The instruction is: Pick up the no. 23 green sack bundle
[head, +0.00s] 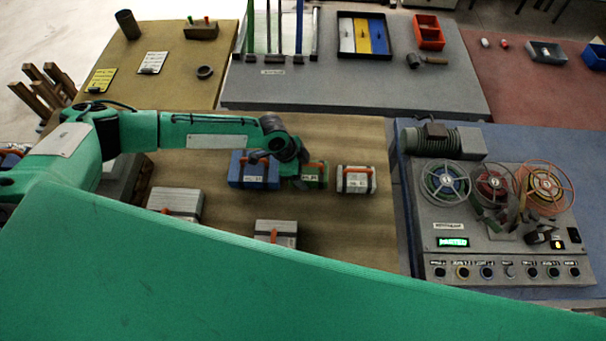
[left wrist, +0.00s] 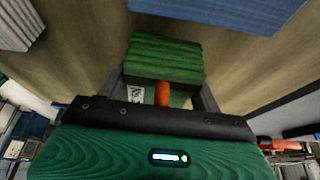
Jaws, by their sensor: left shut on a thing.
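The green sack bundle (head: 316,175) is on the brown table in the head view, between a blue bundle (head: 254,170) and a white-grey bundle (head: 356,180). My left gripper (head: 298,177) is over its left part and hides some of it. In the left wrist view the green bundle (left wrist: 165,57) lies straight ahead, with an orange piece (left wrist: 162,93) and a white label between the fingers. The left gripper is shut on the green bundle. The number on its label is too small to read. My right gripper is not in view.
More grey-white bundles (head: 176,203) (head: 276,233) lie nearer on the brown table (head: 350,135). A machine with reels (head: 500,235) stands on the blue table to the right. My green arm covers much of the foreground.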

